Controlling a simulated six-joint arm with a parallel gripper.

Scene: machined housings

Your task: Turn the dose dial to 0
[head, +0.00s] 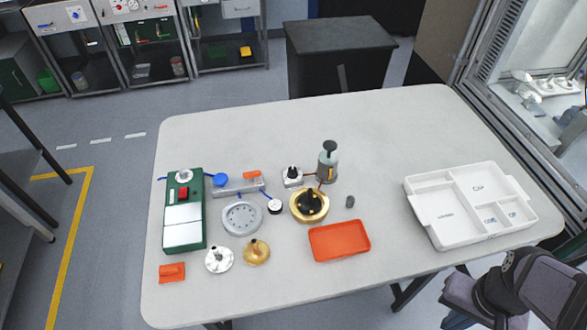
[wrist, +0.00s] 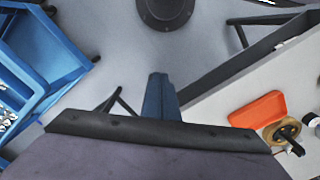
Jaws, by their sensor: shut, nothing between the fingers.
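No dial in view has a readable "0" mark or "dose" label. A small white block with a black knob (head: 292,174) stands mid-table in the head view. A green box (head: 184,228) at the left carries a round silver dial (head: 184,176) and a red button. A brass housing (head: 310,206) with a black handle on top stands right of centre; it also shows in the wrist view (wrist: 282,133). My gripper (wrist: 158,77) is shut and empty, off the table's front right side, well away from these dials.
An orange tray (head: 340,240) lies near the front edge. A white compartment tray (head: 425,222) is at the right. A grey pump bottle (head: 327,162), a grey ring (head: 242,217) and two small flanged parts stand around. The table's back is clear.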

